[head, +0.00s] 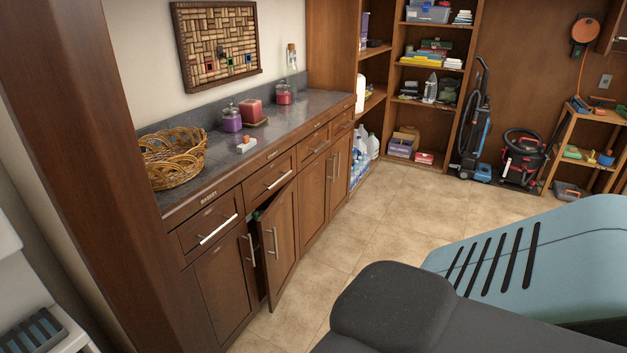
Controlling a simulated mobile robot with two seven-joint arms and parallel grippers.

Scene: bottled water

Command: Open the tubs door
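A row of brown wooden base cabinets runs along the left wall. One cabinet door (284,232) stands ajar, swung partly out over the floor, with a vertical metal handle (273,243). A dark gap shows beside it, with something green inside near the top. The door to its left (222,290) is shut, with its own vertical handle (250,250). Farther along, a pair of doors (325,190) is shut. I cannot read a tubs label on any door. Neither gripper is in view.
The dark countertop (205,185) holds a wicker basket (174,160) and candles (251,111). Drawers above the doors are shut. A vacuum (473,125) and shelves stand at the back. Tiled floor (345,240) is clear before the cabinets. Grey and blue parts of mine fill the lower right.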

